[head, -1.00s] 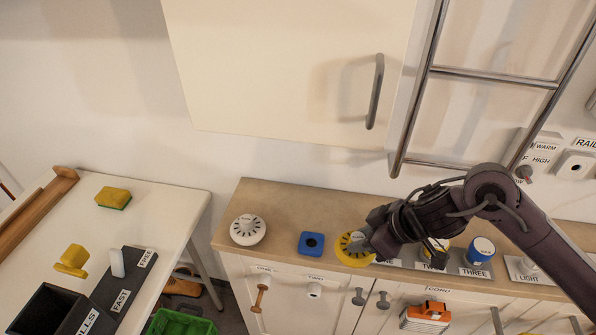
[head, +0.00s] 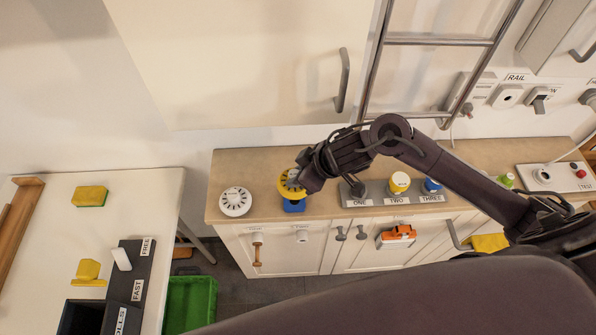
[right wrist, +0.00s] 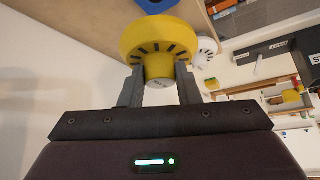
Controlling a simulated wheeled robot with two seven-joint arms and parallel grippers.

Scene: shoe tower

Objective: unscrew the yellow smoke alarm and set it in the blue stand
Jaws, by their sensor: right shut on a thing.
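The yellow smoke alarm (head: 285,190), a round disc with dark slots, is in my right gripper (head: 301,178). The gripper is shut on its narrower hub, which shows between the two fingers (right wrist: 160,84) in the right wrist view. The blue stand (head: 294,207) is on the counter just below the alarm, which partly hides it. A piece of the stand (right wrist: 155,5) shows beyond the alarm in the right wrist view. I cannot tell whether alarm and stand touch. My left gripper is not in view.
A white alarm (head: 235,201) lies on the counter (head: 255,164) left of the stand. The cabinet (head: 240,65) hangs above.

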